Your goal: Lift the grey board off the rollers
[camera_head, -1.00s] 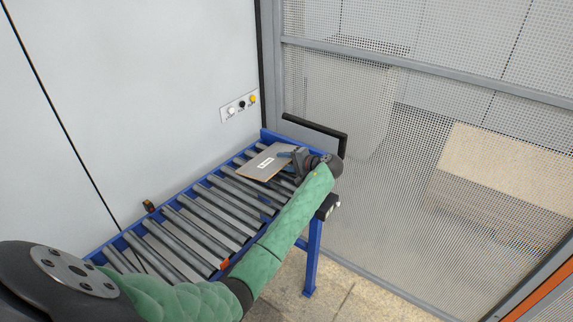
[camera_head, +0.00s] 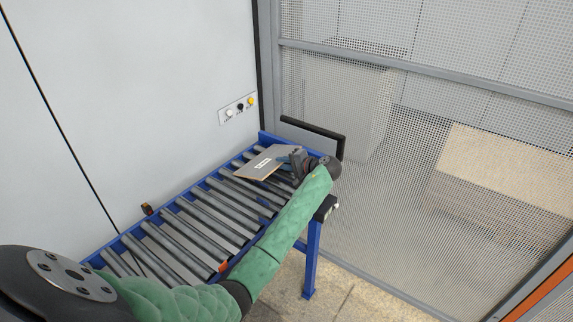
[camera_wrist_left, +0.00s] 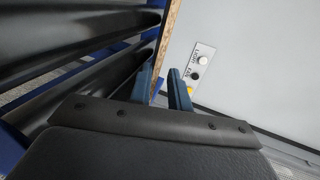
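The grey board (camera_head: 263,162) lies at the far end of the rollers (camera_head: 200,222), with a small white label on its top face. My left gripper (camera_head: 297,157) is at its right end. In the left wrist view the board shows edge-on as a thin brown strip (camera_wrist_left: 168,32). Its near end reaches between the two blue fingertips (camera_wrist_left: 161,75) of my left gripper. A gap shows between the strip and the right finger, so the fingers look open around the edge. Whether the left finger touches it is unclear. My right gripper is not in view.
The blue conveyor frame (camera_head: 314,255) borders the rollers. A grey wall (camera_head: 130,90) with a button panel (camera_head: 238,107) stands behind. A mesh fence (camera_head: 370,120) is close on the right, and a black bar (camera_head: 312,134) is beyond the board.

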